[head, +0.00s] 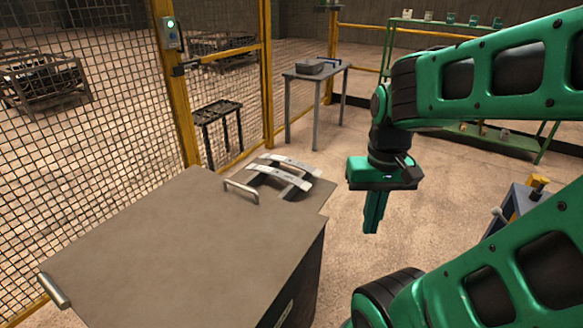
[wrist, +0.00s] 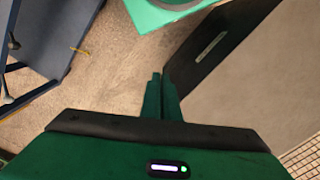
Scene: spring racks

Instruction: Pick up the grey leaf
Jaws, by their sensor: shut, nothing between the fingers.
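Pale grey leaf springs lie at the far end of the brown bench top: an upper strip (head: 291,165) and a lower strip (head: 269,178), with a darker grey piece (head: 297,188) beside them. I cannot tell for sure which one the task calls the grey leaf. My green gripper (head: 373,228) hangs in the air to the right of the bench, pointing down, with its fingers together and empty. The closed fingers (wrist: 158,82) also show in the wrist view above bare floor. No leaf is clearly visible in the wrist view.
The bench (head: 165,245) has a mostly bare top and metal handles (head: 241,191). A yellow-framed mesh fence (head: 178,100) stands behind it. A grey table (head: 318,72) and a green shelf (head: 470,135) stand further back. A blue-grey unit (head: 513,212) is at right.

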